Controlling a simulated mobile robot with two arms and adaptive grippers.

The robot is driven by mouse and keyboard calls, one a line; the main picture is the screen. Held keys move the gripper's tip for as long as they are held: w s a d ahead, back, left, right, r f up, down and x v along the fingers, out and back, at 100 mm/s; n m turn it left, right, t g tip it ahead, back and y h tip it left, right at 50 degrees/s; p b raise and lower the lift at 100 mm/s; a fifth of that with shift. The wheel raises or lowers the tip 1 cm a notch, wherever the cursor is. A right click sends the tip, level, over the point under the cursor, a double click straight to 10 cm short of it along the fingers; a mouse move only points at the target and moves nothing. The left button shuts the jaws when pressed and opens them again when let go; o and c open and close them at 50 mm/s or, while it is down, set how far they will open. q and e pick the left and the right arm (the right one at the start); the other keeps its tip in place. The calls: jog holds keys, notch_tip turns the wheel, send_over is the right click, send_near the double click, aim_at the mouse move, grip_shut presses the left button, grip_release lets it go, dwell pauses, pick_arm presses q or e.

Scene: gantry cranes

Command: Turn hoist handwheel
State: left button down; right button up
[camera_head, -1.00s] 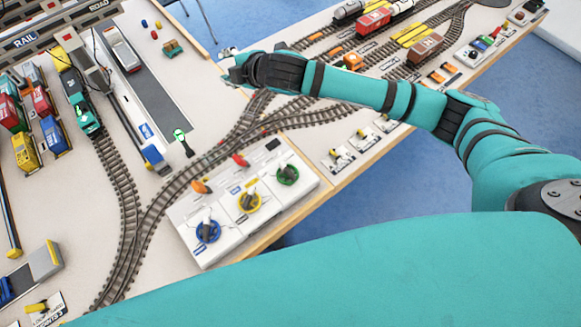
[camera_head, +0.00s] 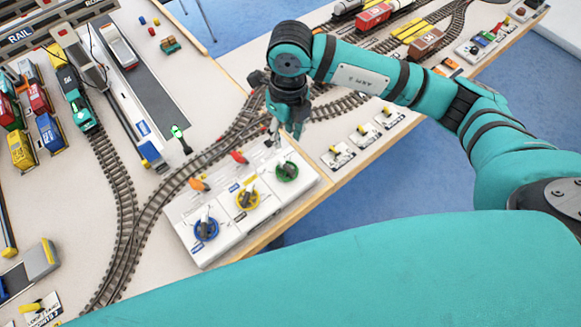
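A white control panel (camera_head: 215,244) carries three handwheels in a row: a blue one (camera_head: 206,229), a yellow one (camera_head: 247,198) and a green one (camera_head: 287,171). The view does not show which one is the hoist handwheel. My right gripper (camera_head: 286,136) points down near the panel's far right corner, just beyond the green handwheel and apart from it. Its fingers look spread with nothing between them, though they are small and partly dark. My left gripper is not in view.
Curved track (camera_head: 150,216) runs close to the panel's left side. A small green signal (camera_head: 179,136) stands beyond it. Cards with yellow levers (camera_head: 362,134) lie to the right.

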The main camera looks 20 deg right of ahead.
jog(key=d, duration=0.1)
jog(key=p, duration=0.4)
send_near(290, 170)
jog(key=shift+h, duration=0.4)
jog(key=f, duration=0.9)
jog(key=shift+a+f, duration=0.25)
jog(key=shift+a, duration=0.05)
grip_shut()
